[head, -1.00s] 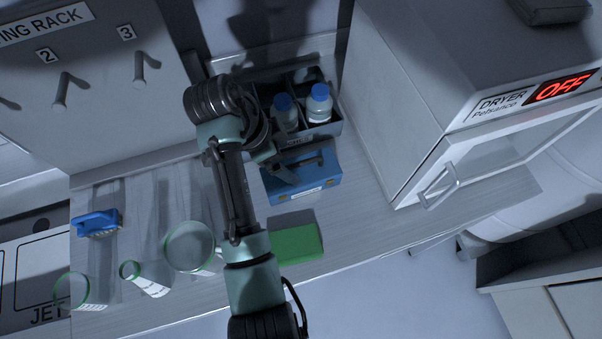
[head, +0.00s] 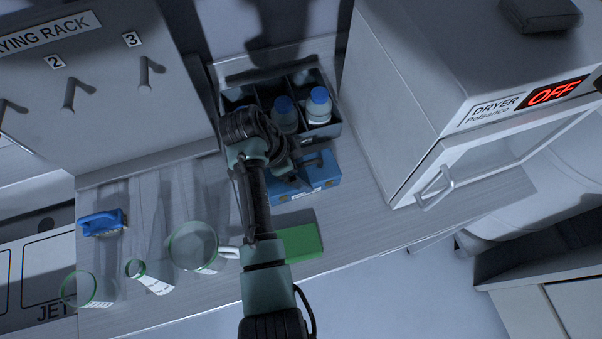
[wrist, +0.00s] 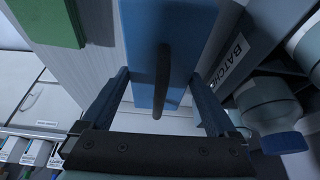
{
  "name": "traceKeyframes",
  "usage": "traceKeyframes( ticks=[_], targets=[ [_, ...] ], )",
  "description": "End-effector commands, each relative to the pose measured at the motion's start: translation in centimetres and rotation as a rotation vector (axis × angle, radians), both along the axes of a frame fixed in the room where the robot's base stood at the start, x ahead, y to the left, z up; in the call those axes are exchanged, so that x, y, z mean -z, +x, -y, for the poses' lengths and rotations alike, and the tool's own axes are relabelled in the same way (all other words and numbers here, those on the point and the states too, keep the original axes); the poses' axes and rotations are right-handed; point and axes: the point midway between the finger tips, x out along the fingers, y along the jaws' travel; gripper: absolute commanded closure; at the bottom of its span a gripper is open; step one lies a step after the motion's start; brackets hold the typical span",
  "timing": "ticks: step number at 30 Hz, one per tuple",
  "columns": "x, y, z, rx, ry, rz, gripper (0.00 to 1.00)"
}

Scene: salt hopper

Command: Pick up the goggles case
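The goggles case appears to be the blue box (head: 322,175) with a dark handle, standing on the bench in front of a bottle carrier. My gripper (head: 292,178) is over its left part in the head view and hides some of it. In the wrist view the blue case (wrist: 145,55) and its dark handle (wrist: 163,75) lie between the two fingers of my gripper (wrist: 160,77). The fingers are wide apart, one toward each side of the case. I cannot tell whether either finger touches it.
The dark carrier (head: 333,130) with blue-capped bottles (head: 319,106) stands right behind the case. A green block (head: 300,242) lies in front. The dryer (head: 420,120) stands to the right. Glassware (head: 193,246) and a blue-handled brush (head: 102,222) are at left.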

Motion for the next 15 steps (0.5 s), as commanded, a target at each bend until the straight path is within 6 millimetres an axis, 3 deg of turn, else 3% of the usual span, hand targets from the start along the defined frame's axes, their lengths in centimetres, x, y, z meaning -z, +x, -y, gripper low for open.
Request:
traceKeyframes(
  ticks=[1,9,15],
  targets=[
    [-0.01,0.0,0.0,0.0,0.0,0.0,0.34],
    [-0.11,0.06,-0.02,-0.001,0.0,0.002,0.8],
    [-0.17,0.07,-0.03,-0.001,0.0,0.002,0.8]
  ],
)
